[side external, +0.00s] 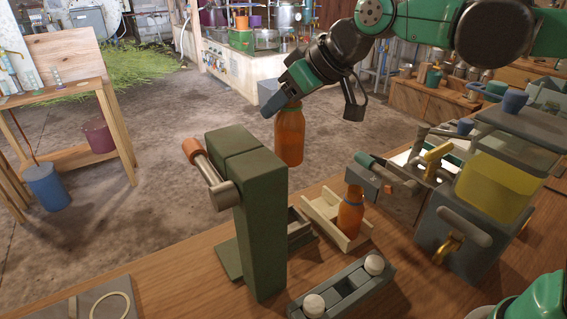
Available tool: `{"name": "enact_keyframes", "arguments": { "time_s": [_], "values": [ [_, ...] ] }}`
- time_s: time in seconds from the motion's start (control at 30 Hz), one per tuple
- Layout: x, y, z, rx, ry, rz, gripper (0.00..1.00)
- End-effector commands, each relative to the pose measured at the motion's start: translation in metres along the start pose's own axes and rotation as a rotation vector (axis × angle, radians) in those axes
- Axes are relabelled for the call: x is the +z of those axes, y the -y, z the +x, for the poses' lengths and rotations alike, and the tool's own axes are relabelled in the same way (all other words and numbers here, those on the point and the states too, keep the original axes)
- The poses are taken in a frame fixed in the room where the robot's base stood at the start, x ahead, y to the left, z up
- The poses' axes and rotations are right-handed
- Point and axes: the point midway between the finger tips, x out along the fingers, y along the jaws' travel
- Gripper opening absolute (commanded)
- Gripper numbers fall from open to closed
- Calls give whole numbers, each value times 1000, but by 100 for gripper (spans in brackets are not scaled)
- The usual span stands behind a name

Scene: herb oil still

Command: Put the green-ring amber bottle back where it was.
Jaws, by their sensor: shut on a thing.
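My gripper (286,99) is shut on the neck of an amber bottle (289,139) with a green ring near its top. It holds the bottle roughly upright in the air, above and behind the green post-like stand. The bottle's base is clear of the bench, and the fingertips are partly hidden by the wrist. A second amber bottle (351,214) stands in a pale wooden cradle (323,207) on the bench, below and to the right. Its top is partly covered by a grey block, so its ring colour is unclear.
The green stand (262,230) with an orange-knobbed lever rises at the front. A grey tray (345,289) with white knobs sits before the cradle. A still with a yellow tank (495,188) and brass tap stands right.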

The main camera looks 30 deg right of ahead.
Motion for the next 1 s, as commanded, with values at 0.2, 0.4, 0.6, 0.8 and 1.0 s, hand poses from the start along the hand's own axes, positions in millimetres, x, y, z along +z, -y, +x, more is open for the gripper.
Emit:
{"name": "enact_keyframes", "arguments": {
  "time_s": [0.2,0.4,0.6,0.8,1.0],
  "values": [
    [-17,0,-17,0,0,0,0],
    [-28,0,-27,0,0,0,0],
    [-32,-9,-34,5,1,4,0],
    [-24,-49,-38,20,5,4,0],
    [-12,-83,-43,29,-5,-5,0]
  ]
}}
